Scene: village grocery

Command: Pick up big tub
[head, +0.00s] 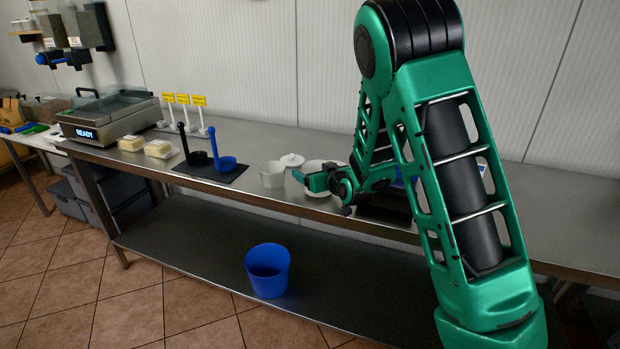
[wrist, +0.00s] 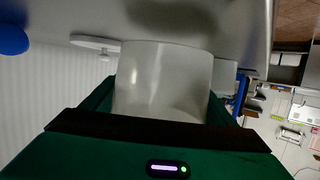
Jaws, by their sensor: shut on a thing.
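The big tub is a plain white round tub (wrist: 163,80) that fills the middle of the wrist view. My gripper (wrist: 160,100) is shut on it, with a green finger along each side. I cannot tell whether the tub touches the counter. A second white tub (head: 272,175) stands just left of my gripper; part of it shows behind the held tub in the wrist view (wrist: 224,76).
A white knobbed lid (head: 292,160) lies behind the tubs. Blue and black ladles stand on a dark mat (head: 212,171) at left. A blue bin (head: 267,271) is on the lower shelf. The metal counter (head: 560,200) is clear at right.

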